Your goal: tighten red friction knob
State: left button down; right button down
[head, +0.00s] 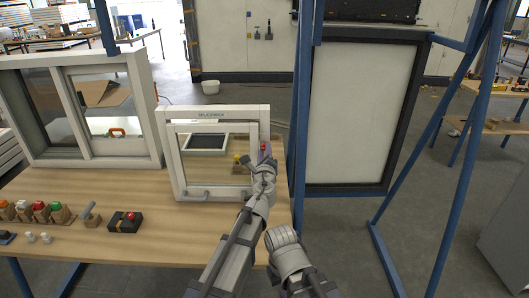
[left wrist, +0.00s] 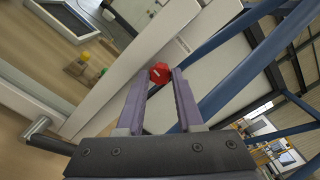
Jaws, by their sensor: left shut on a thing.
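A small red knob (head: 264,147) is at the right side of the small white window frame (head: 177,150), which stands upright on the table. My left gripper (head: 265,158) is at the knob, and its arm hides part of the frame's lower right corner. In the left wrist view the red knob (left wrist: 160,73) sits between the tips of the two purple-grey fingers (left wrist: 159,80), which are shut on it.
A larger white window (head: 157,90) stands at the left of the wooden table (head: 175,235). Coloured knobs on wooden blocks (head: 38,211) and a black box with a red button (head: 124,222) lie in front. A blue post (head: 301,110) and a dark-framed panel (head: 360,115) are close on the right.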

pick_arm(q)
jog(key=shift+m, duration=1.3)
jog(key=shift+s+m, duration=0.1)
jog(key=shift+m, duration=0.2)
jog(key=c, duration=0.5)
grip_release()
jog(key=shift+c, duration=0.2)
jog(key=s, duration=0.7)
jog(key=shift+s, duration=0.35)
